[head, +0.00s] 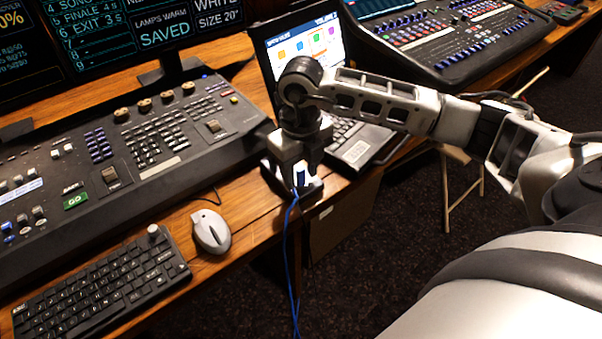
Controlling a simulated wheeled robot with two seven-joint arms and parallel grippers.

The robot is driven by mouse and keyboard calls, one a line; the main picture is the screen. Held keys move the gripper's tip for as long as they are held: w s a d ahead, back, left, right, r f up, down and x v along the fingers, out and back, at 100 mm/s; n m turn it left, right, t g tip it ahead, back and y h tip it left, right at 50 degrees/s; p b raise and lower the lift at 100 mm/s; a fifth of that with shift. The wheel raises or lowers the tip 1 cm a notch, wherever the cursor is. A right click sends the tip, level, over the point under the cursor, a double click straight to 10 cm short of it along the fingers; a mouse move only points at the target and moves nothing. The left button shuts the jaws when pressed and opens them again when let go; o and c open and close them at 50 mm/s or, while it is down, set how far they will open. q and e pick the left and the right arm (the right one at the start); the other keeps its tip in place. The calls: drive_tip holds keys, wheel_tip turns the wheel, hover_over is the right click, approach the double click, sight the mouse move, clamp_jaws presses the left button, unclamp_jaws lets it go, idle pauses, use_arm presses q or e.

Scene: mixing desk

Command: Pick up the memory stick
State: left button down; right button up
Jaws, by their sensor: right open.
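My right gripper (293,180) points down at the desk's front edge, just left of the laptop. Its fingers are apart. A small blue and white piece (300,174) shows between the fingers, with a thin blue cord (289,240) running down from it past the desk edge. It looks like the memory stick, but the gripper hides most of it, and I cannot tell whether the fingers touch it. My left gripper is out of view.
The open laptop (357,146) stands close behind my right gripper. A lighting console (130,150), a grey mouse (211,232) and a black keyboard (100,290) lie to the left. A second mixing desk (450,50) is at the back right. Dark floor lies beyond the desk edge.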

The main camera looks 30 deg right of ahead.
drive_tip(key=shift+f, duration=0.1)
drive_tip(key=shift+c, duration=0.3)
clamp_jaws()
